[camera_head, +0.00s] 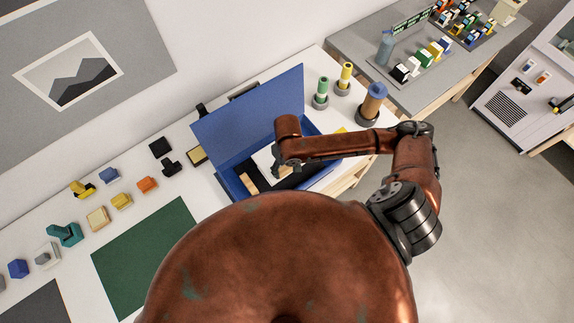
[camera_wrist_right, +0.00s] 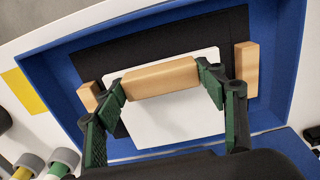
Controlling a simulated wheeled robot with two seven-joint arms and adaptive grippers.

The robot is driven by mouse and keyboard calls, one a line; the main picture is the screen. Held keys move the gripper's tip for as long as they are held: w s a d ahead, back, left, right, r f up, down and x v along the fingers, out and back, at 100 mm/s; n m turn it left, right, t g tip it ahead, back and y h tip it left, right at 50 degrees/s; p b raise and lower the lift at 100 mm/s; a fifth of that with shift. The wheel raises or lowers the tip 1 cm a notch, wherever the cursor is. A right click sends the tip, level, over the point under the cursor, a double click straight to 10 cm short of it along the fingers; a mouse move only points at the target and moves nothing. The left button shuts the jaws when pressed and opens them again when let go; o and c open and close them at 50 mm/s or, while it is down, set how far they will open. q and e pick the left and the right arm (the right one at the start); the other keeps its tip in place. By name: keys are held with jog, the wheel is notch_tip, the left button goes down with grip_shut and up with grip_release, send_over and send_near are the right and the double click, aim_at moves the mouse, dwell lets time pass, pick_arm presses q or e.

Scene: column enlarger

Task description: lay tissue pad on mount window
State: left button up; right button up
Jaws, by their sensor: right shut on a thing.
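The tissue pad appears as a white rectangular sheet (camera_wrist_right: 165,118) with a pale wooden bar (camera_wrist_right: 160,76) across it. My right gripper (camera_wrist_right: 163,82), with green finger pads, is shut on this bar. The white sheet lies over the black mount window (camera_wrist_right: 90,62), inside an open blue box (camera_wrist_right: 283,75). I cannot tell whether the sheet touches the mount. Pale wooden blocks show at the mount's left (camera_wrist_right: 88,95) and right (camera_wrist_right: 246,70). In the head view my right arm covers much of the box, and my left gripper is not in view.
The blue lid (camera_head: 255,105) stands raised at the box's back. Green, yellow and brown-topped cylinders (camera_head: 373,100) stand right of it. Small coloured blocks and a dark green mat (camera_head: 140,250) lie to the left on the white table. A grey side table (camera_head: 430,85) holds several small items.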

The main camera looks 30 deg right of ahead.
jog(key=shift+s+f, duration=0.15)
jog(key=shift+f, duration=0.65)
pick_arm(q)
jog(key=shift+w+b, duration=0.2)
jog(key=shift+b, duration=0.1)
pick_arm(e)
jog(key=shift+f, duration=1.45)
jog(key=shift+f+p, duration=0.1)
jog(key=shift+p, duration=0.3)
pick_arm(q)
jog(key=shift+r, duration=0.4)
pick_arm(e)
jog(key=shift+f, duration=0.15)
jog(key=shift+p, duration=0.7)
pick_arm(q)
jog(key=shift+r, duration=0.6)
